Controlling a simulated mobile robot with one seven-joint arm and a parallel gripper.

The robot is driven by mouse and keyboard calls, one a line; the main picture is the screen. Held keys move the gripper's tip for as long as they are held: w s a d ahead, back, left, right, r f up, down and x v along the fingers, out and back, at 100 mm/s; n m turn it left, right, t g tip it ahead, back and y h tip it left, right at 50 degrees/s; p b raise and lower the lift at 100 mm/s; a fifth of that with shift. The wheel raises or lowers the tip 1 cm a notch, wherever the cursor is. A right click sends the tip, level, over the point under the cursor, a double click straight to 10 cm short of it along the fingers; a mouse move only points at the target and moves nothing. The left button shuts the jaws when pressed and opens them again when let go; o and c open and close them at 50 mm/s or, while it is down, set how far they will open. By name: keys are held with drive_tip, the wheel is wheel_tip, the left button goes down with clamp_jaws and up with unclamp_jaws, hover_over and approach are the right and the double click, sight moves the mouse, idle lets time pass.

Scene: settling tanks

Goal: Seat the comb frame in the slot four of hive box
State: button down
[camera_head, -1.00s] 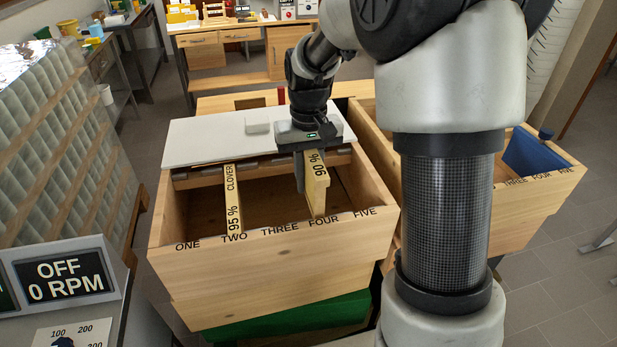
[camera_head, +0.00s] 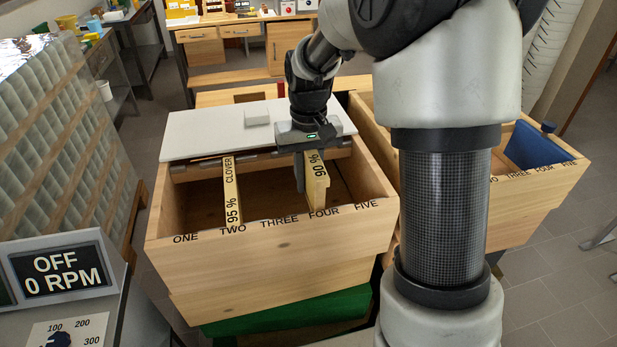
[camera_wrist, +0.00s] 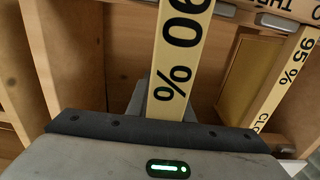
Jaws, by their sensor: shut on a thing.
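The comb frame marked "90 %" (camera_head: 316,183) is in my gripper (camera_head: 311,150), which is shut on its top bar. It hangs inside the hive box (camera_head: 270,258), lined up with the label FOUR on the front rim. Its lower part is hidden by the front wall, and I cannot tell whether its ends rest on the ledges. In the wrist view the "90 %" top bar (camera_wrist: 180,55) runs up from my gripper. A second frame marked "95 % CLOVER" (camera_head: 232,192) sits at slot TWO and also shows in the wrist view (camera_wrist: 285,85).
A white lid (camera_head: 230,132) covers the back of the hive box. A second box with a blue frame (camera_head: 535,147) stands to the right. A control panel reading OFF (camera_head: 62,275) is at the lower left. Slots ONE, THREE and FIVE look empty.

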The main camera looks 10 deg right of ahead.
sight(309, 170)
drive_tip(key=shift+f+b, duration=2.5)
drive_tip(key=shift+f, duration=1.45)
drive_tip(key=c, duration=1.5)
unclamp_jaws()
wheel_tip(309, 170, up, 17)
drive_tip(key=p, duration=0.2)
drive_tip(key=shift+r+p, duration=0.2)
drive_tip(key=shift+p, duration=0.1)
